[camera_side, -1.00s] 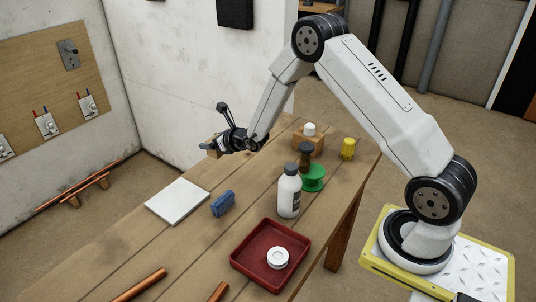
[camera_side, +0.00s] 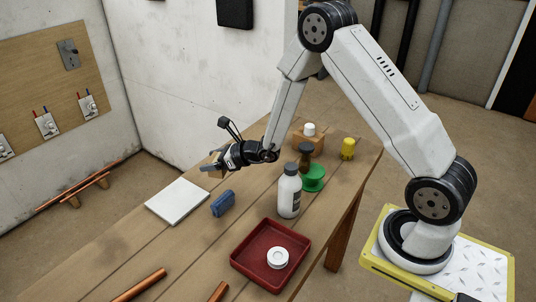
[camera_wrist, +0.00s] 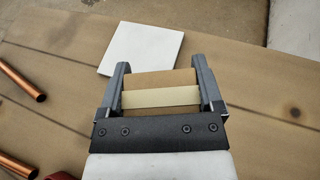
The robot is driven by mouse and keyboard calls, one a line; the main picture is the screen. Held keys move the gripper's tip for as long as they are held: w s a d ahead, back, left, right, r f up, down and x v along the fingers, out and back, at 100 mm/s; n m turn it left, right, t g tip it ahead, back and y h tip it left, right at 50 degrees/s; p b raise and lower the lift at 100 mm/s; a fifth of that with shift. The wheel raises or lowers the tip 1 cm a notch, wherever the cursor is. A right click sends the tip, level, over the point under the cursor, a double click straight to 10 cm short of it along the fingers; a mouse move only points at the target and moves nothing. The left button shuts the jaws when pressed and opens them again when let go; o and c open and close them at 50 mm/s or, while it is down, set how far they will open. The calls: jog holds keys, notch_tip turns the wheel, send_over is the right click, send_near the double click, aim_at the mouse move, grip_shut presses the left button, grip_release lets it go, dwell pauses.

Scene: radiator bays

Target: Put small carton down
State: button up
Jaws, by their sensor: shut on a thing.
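The small carton (camera_wrist: 160,98) is brown with a pale strip across it. It sits between the two fingers of my gripper (camera_wrist: 162,82) in the wrist view, and the fingers are shut on it. In the side view my gripper (camera_side: 215,164) holds the carton above the table, behind the white square tile. Most of the carton is hidden by the gripper there. I cannot tell exactly how far it is above the wood.
A white tile (camera_side: 178,201) and a blue block (camera_side: 223,203) lie near. A white bottle (camera_side: 289,192), a green spool (camera_side: 313,178), a yellow object (camera_side: 348,149) and a red tray (camera_side: 271,249) stand rightward. Copper pipes (camera_side: 138,285) lie in front. Bare wood (camera_side: 180,245) shows between.

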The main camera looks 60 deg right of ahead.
jog(key=s+a+r+n+g+y, duration=0.2)
jog(key=s+a+n+g+y, duration=0.4)
jog(key=s, duration=0.6)
jog(key=s+a+r+n+g+y, duration=0.1)
jog(key=s+a+n+g+y, duration=0.15)
jog(key=s+a, duration=0.75)
jog(key=shift+n+t+h, duration=0.45)
jog(key=w+f, duration=0.2)
jog(key=w, duration=0.1)
jog(key=w+a+f, duration=0.1)
jog(key=w+f, duration=0.2)
jog(key=w, duration=0.1)
jog(key=w+a+f, duration=0.1)
jog(key=w+f, duration=0.2)
jog(key=shift+w+f, duration=0.2)
jog(key=shift+w+a+f, duration=0.1)
jog(key=shift+w+f, duration=0.3)
jog(key=shift+w+a+f, duration=0.1)
jog(key=shift+w+f, duration=0.15)
jog(key=shift+f, duration=1.6)
